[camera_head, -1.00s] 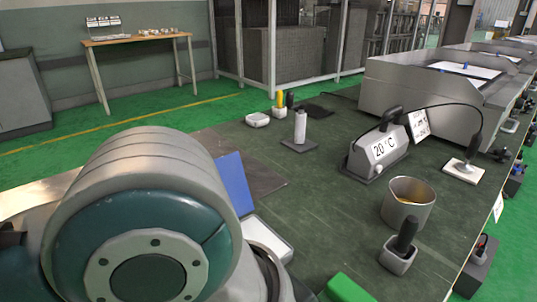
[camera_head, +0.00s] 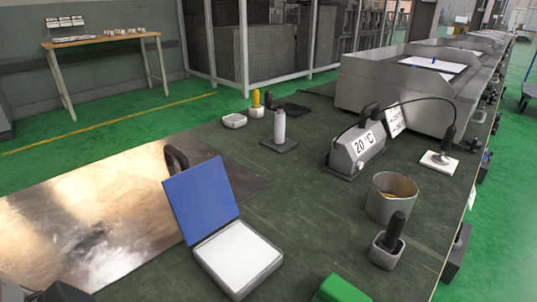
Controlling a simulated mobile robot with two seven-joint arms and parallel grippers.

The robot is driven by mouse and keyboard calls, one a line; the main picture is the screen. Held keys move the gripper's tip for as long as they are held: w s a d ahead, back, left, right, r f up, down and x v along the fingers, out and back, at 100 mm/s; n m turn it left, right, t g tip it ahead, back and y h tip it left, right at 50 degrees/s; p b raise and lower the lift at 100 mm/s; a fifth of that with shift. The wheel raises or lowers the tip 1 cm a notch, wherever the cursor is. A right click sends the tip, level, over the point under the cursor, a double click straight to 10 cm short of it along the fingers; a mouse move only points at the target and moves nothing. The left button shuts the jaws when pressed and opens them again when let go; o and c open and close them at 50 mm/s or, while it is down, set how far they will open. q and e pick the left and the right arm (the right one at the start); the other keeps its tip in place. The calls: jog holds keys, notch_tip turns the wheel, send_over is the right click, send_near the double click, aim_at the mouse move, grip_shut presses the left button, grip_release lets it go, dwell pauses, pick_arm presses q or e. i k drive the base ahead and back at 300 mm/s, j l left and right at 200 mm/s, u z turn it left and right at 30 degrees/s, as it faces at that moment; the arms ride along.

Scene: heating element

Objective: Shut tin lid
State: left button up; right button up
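The tin (camera_head: 240,262) stands on the dark green worktop in the lower middle. Its blue lid (camera_head: 203,199) is open, raised steeply and leaning back from the hinge side. A flat white surface fills the tin. Neither of my grippers can be made out. A dark shape at the bottom left edge is cut off, and I cannot tell whether it is part of my arm.
A shiny metal plate (camera_head: 90,220) lies left of the tin. A dark curved handle (camera_head: 177,158) shows behind the lid; its body is hidden. A green block (camera_head: 340,290), a dark-handled tool in a holder (camera_head: 388,245) and a metal pot (camera_head: 388,197) stand to the right.

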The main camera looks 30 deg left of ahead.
aim_at(201, 200)
jog(key=j+z, duration=0.2)
jog(key=j, duration=0.3)
jog(key=j+z, duration=0.2)
jog(key=j, duration=0.25)
jog(key=k+j+z, duration=0.2)
jog(key=j, duration=0.25)
jog(key=j+z, duration=0.2)
jog(key=j, duration=0.3)
jog(key=k+j+z, duration=0.2)
jog(key=j, duration=0.2)
jog(key=k+j+z, duration=0.2)
jog(key=j, duration=0.25)
jog(key=k+j+z, duration=0.2)
jog(key=j, duration=0.2)
jog(key=k+j+z, duration=0.2)
jog(key=j, duration=0.15)
jog(key=i+z, duration=0.1)
jog(key=i, duration=0.7)
